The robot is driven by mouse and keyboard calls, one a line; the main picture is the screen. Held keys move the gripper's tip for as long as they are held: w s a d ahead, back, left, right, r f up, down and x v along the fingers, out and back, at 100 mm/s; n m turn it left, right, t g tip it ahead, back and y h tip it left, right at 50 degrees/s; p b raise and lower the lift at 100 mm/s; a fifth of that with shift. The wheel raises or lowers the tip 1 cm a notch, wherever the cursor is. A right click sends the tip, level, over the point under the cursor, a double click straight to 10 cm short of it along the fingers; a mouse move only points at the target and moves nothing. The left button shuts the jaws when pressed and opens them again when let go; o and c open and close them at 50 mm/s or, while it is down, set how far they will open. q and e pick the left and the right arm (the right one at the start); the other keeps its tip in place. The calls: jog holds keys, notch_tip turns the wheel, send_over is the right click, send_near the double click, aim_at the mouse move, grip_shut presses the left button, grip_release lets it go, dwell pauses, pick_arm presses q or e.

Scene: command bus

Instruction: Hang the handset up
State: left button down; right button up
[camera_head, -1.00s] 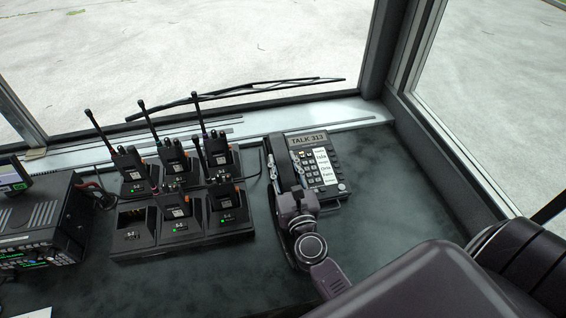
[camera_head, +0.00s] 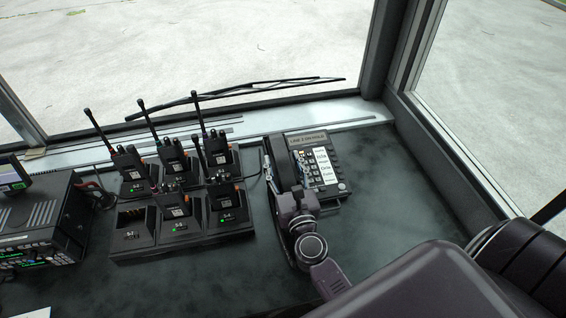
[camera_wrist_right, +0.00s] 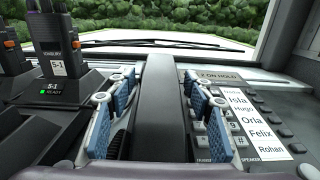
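The black handset (camera_head: 281,163) lies lengthwise along the left side of the desk phone (camera_head: 326,178). The phone's display (camera_head: 306,138) reads "LINE 2 ON HOLD". My right gripper (camera_head: 283,160) is over the handset with one finger on each side. In the right wrist view, the blue-padded fingers (camera_wrist_right: 162,98) stand apart, with the handset (camera_wrist_right: 161,120) between them and gaps beside it; the gripper looks open. The cradle under the handset is hidden. My left gripper is not in view.
A charger rack (camera_head: 178,238) with several radios stands left of the phone. A radio console (camera_head: 40,225) is at the far left. The window sill (camera_head: 345,122) runs behind the phone. The dark desk right of the phone (camera_head: 385,190) is clear.

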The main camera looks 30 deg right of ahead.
jog(key=shift+s, duration=0.15)
jog(key=v, duration=1.1)
jog(key=shift+s+a, duration=0.15)
jog(key=shift+s, duration=0.2)
